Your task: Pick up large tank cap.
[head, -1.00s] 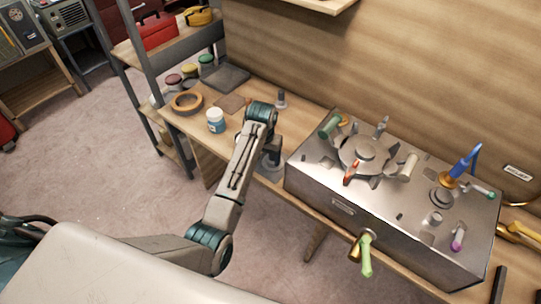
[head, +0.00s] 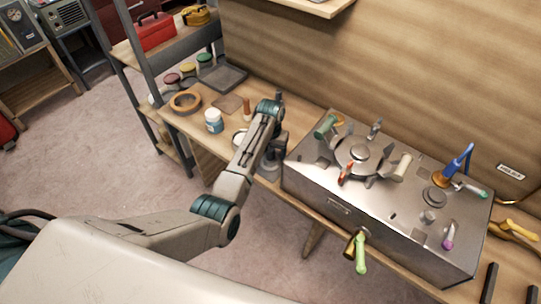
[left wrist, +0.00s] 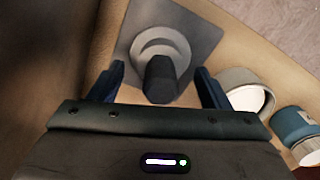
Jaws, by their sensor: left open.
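In the left wrist view a grey round cap (left wrist: 166,48) with a dark faceted knob (left wrist: 160,78) sits on a square grey plate (left wrist: 205,42) on the bench. I take it to be the large tank cap. My left gripper (left wrist: 159,72) is open, with its two dark blue fingers on either side of the knob. I cannot tell whether they touch it. In the head view my left gripper (head: 271,160) is over the bench just left of the metal tank (head: 345,207), and the cap is largely hidden there. My right gripper is not in view.
A white and blue jar (head: 214,121) and a light ring-shaped item (left wrist: 247,90) stand close beside the gripper. A tan ring (head: 185,102), several small jars and a dark tray (head: 222,77) lie farther left. The tank top carries several fittings. A wooden wall stands behind.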

